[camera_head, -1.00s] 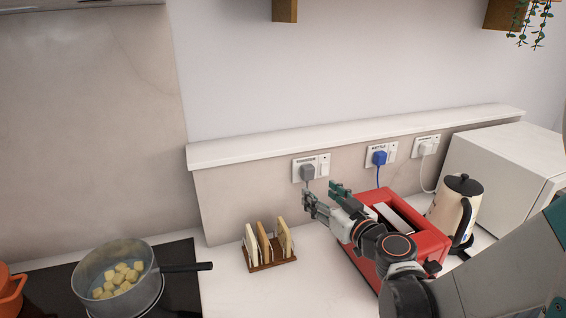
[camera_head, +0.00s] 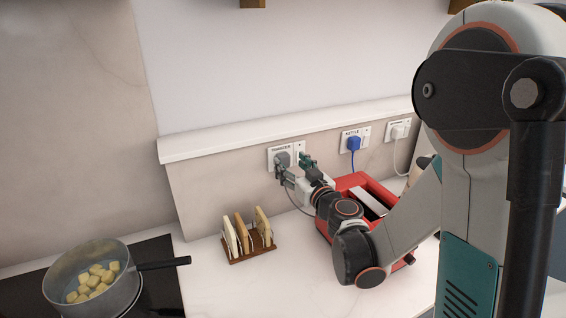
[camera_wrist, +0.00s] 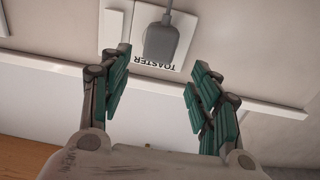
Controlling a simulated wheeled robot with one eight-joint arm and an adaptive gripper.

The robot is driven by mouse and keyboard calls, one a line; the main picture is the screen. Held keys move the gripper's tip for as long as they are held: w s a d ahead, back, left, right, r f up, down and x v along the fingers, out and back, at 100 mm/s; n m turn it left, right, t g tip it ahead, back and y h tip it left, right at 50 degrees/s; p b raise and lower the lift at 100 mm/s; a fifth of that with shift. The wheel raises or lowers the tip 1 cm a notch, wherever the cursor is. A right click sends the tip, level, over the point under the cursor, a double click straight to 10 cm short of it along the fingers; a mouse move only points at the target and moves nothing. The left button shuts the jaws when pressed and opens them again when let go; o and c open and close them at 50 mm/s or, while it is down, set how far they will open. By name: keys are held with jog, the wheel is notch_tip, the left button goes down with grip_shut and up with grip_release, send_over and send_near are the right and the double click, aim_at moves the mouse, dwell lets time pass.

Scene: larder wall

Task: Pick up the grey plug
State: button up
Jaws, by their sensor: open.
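The grey plug (camera_head: 283,157) sits in the wall socket labelled TOASTER (camera_head: 271,154), its grey cord hanging down behind my gripper. It also shows in the wrist view (camera_wrist: 161,42), upside down, at the top centre. My gripper (camera_head: 293,165) is open, with one teal-padded finger on each side of the plug's line. In the wrist view my gripper (camera_wrist: 160,70) has its fingertips spread wide, and the plug lies between and beyond them. I see no contact. In the head view the fingers partly cover the plug's lower part.
A blue plug (camera_head: 353,143) in the KETTLE socket and a white plug (camera_head: 397,132) are to the right. The red toaster (camera_head: 352,182) stands under my arm. A toast rack (camera_head: 249,254) and a pot (camera_head: 92,283) are left. A ledge (camera_head: 235,137) runs above the sockets.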

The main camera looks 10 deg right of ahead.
aim_at(285, 157)
jog(key=w, duration=0.3)
jog(key=w+b, duration=0.1)
jog(key=w, duration=0.1)
jog(key=shift+a, duration=0.3)
jog(key=shift+r, duration=0.1)
jog(key=c, duration=1.3)
